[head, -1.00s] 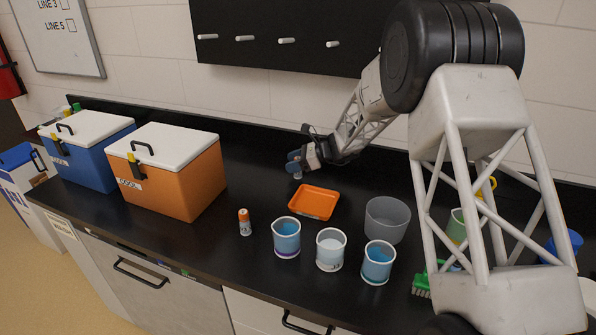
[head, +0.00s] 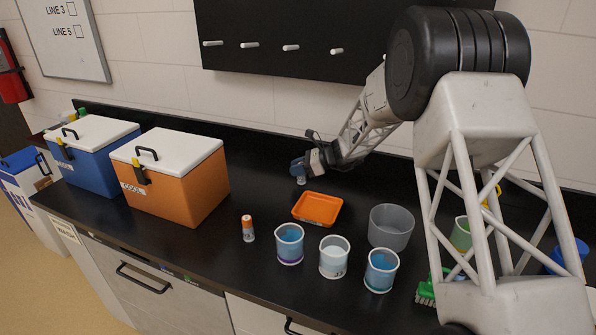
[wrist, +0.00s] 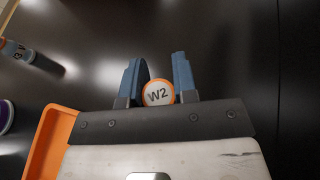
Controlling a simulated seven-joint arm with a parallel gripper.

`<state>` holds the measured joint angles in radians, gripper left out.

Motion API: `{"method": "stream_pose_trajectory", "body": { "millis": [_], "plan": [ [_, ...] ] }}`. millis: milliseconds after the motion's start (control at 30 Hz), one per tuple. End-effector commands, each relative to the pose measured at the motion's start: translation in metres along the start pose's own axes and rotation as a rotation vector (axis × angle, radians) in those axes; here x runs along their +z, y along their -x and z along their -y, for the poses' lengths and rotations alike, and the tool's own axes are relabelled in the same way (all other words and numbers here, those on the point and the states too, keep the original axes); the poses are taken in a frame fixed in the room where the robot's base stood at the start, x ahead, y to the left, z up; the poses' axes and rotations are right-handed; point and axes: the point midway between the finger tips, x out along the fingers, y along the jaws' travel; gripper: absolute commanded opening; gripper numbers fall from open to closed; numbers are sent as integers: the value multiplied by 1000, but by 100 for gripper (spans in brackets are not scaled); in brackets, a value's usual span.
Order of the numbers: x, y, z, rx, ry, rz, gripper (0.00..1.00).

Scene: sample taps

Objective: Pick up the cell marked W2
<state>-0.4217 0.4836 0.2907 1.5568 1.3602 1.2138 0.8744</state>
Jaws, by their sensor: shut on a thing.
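The cell marked W2 (wrist: 158,94) has a white round top with an orange rim. In the wrist view it stands between the two blue fingers of my gripper (wrist: 160,80), its marked top facing the camera. My gripper is shut on it. In the head view my gripper (head: 299,170) is above the counter behind the orange tray, and a small pale end of the cell (head: 301,181) shows below the fingers. From this angle I cannot tell whether the cell touches the counter.
An orange tray (head: 318,209) lies just in front of my gripper. Another cell (head: 248,229) stands left of several beakers, including a blue one (head: 290,244). Orange (head: 191,190) and blue (head: 92,163) coolers stand at left. The black counter behind the tray is clear.

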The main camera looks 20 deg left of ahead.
Motion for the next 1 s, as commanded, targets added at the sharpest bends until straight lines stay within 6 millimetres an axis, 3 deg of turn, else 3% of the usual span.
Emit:
{"method": "stream_pose_trajectory", "body": {
  "millis": [333,1000],
  "plan": [
    [33,14,0,-1,3,0,0],
    [28,43,-95,-1,1,0,0]
  ]
}}
